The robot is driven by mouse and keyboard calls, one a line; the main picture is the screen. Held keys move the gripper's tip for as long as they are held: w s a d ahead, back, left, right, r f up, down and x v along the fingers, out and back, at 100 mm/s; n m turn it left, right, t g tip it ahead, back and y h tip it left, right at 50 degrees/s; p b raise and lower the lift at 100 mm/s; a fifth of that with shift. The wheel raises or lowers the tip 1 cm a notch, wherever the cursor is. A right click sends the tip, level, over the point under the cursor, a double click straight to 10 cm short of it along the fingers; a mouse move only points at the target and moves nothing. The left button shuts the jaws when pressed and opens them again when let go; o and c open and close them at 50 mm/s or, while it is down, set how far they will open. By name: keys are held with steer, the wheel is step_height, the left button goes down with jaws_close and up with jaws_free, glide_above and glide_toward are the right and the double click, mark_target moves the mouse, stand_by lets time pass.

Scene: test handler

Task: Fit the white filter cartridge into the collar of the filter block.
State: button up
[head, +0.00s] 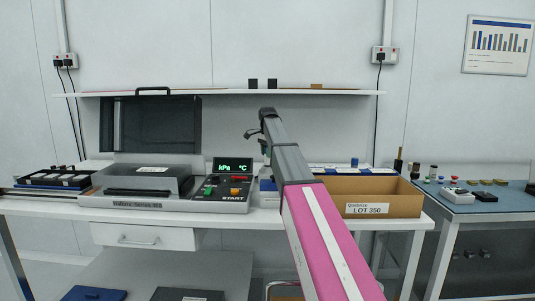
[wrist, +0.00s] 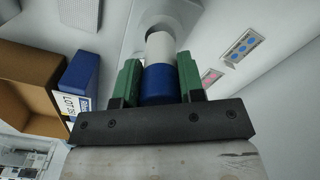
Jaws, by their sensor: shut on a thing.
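In the wrist view, my gripper (wrist: 158,88) has its green fingers on both sides of a cylinder with a blue band (wrist: 158,85) and a white body, which I take as the white filter cartridge (wrist: 160,48). The white end points up in the picture, toward a pale grey rounded part (wrist: 150,14). I cannot tell whether the end is inside that part or only in front of it, or whether the part belongs to the filter block. In the head view, my gripper (head: 263,146) is mostly hidden behind my arm; the cartridge is not clearly seen there.
A cardboard box marked LOT 350 (head: 395,207) stands on the bench, right of my arm. A shelf (head: 225,92) runs behind. A blue block (wrist: 80,78) is beside the box.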

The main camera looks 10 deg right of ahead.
mark_target(267, 160)
steer(key=shift+f, duration=2.05)
steer(key=o, duration=1)
steer(key=shift+r, duration=0.1)
step_height(267, 160, up, 10)
steer(key=shift+f, duration=0.15)
steer(key=shift+r, duration=0.5)
steer(key=shift+s, duration=0.15)
